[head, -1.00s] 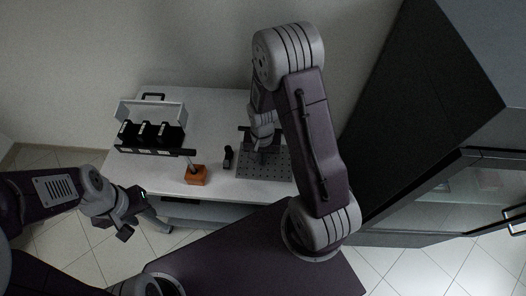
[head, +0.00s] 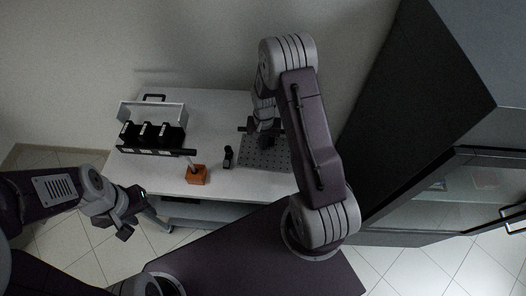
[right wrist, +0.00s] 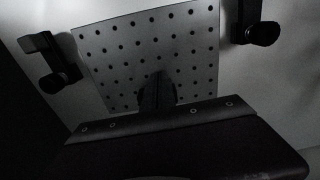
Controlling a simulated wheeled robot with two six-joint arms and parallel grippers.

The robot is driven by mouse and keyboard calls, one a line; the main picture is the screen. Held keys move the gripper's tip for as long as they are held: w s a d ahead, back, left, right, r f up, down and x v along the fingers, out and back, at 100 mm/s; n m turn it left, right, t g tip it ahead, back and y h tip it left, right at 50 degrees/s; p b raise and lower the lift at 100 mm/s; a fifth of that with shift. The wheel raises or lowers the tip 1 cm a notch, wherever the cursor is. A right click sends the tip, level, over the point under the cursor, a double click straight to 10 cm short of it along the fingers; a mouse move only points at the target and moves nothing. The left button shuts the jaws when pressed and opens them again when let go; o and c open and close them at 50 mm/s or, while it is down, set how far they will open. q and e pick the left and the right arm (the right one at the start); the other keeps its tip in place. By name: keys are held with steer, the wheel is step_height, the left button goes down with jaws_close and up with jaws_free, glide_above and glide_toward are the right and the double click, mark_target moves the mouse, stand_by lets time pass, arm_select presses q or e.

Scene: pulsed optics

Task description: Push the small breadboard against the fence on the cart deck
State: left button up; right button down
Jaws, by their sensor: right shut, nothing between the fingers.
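The small breadboard (head: 265,157), a grey plate with a grid of holes, lies flat on the right part of the pale cart deck (head: 212,120). It also shows in the right wrist view (right wrist: 130,55). My right gripper (head: 262,141) is shut and empty, low over the board's far part. Its dark fingers (right wrist: 157,95) overlap the board in the right wrist view; I cannot tell if they touch it. My arm hides part of the board's right side. I cannot clearly make out the fence. My left gripper (head: 134,212) hangs off the cart's front left; its jaws are unclear.
A black clamp-like piece (head: 228,157) stands just left of the board. An orange block with a post (head: 197,175) is near the front edge. A rack with black boxes (head: 152,133) fills the left. A dark cabinet (head: 415,130) stands at the right.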

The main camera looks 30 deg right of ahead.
steer(key=shift+w+d, duration=0.35)
steer(key=shift+w, duration=0.2)
steer(key=shift+w+d, duration=0.3)
steer(key=shift+w, duration=0.2)
steer(key=shift+r, duration=0.15)
steer(key=shift+w, duration=0.15)
steer(key=shift+r, duration=0.2)
step_height(320, 180, up, 8)
steer(key=shift+f, duration=0.1)
steer(key=shift+s+a+r, duration=0.1)
steer(key=shift+s+r, duration=0.2)
steer(key=shift+r, duration=0.05)
